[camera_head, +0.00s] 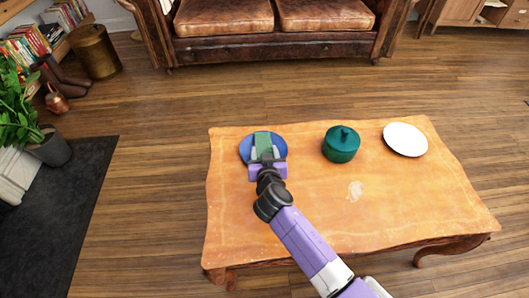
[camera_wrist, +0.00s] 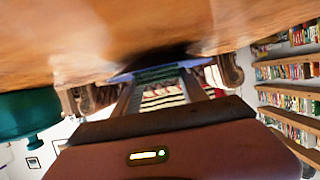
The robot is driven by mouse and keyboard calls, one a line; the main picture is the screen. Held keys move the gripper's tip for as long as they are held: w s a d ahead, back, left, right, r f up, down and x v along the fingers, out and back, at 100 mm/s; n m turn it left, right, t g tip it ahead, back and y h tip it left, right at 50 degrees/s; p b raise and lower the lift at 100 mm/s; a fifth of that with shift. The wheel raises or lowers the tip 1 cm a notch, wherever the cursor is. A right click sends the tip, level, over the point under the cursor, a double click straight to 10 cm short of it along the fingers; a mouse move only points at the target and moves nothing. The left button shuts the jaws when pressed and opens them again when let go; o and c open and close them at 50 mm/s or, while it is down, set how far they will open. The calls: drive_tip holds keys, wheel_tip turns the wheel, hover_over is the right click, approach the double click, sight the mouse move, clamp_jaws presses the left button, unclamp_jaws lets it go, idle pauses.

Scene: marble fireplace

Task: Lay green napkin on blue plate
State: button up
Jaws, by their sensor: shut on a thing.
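The green napkin (camera_head: 263,140) is between the fingers of my gripper (camera_head: 265,155) in the head view. It lies over the blue plate (camera_head: 246,147), which is at the left end of the wooden table. In the wrist view my gripper (camera_wrist: 160,88) is shut on the napkin (camera_wrist: 158,74), with the plate's blue rim (camera_wrist: 125,77) right at it. I cannot tell whether the napkin touches the plate. My gripper hides part of the plate.
A teal lidded pot (camera_head: 341,145) stands right of the plate, and a white plate (camera_head: 405,139) lies farther right. The table's (camera_head: 420,200) front and right parts are mostly clear. A brown leather sofa (camera_head: 275,30) stands behind it.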

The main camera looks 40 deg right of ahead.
drive_tip(key=o, duration=1.3)
drive_tip(key=shift+f, duration=0.2)
drive_tip(key=shift+r+p, duration=0.45)
drive_tip(key=shift+r, duration=0.1)
drive_tip(key=p+v, duration=0.1)
drive_tip(key=v, duration=1.1)
drive_tip(key=shift+f, duration=0.2)
